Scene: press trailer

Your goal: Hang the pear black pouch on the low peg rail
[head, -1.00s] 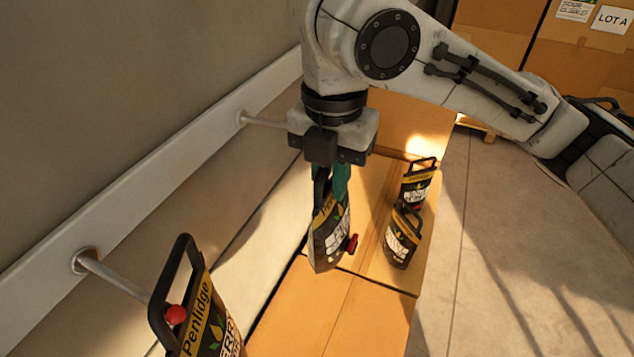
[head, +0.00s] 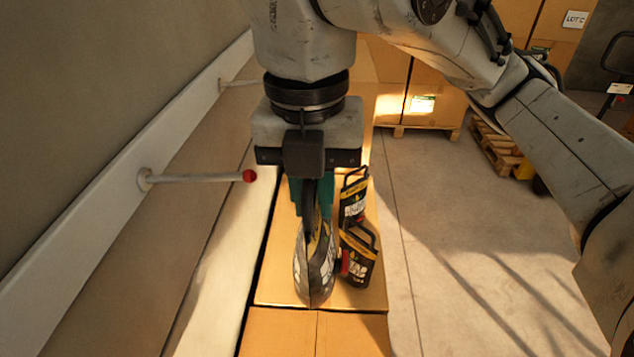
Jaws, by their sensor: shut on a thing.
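My gripper (head: 311,205) points down and is shut on the top of a black pouch (head: 315,262) with a yellow band. The pouch hangs upright, nearly edge-on to me, above the cardboard boxes; I cannot read its flavour. The white low peg rail (head: 95,225) runs along the wall at left. Its nearer peg (head: 195,178) sticks out to the right, bare, with a red ball tip. The held pouch is to the right of that tip, apart from it. A farther peg (head: 238,83) runs behind my gripper, its tip hidden.
Two other black pouches, one farther (head: 353,205) and one nearer (head: 358,268), stand on the cardboard box top (head: 275,290), close to the right of the held pouch. Stacked cartons (head: 435,95) and a wooden pallet (head: 495,150) are behind. Open floor (head: 440,250) lies at right.

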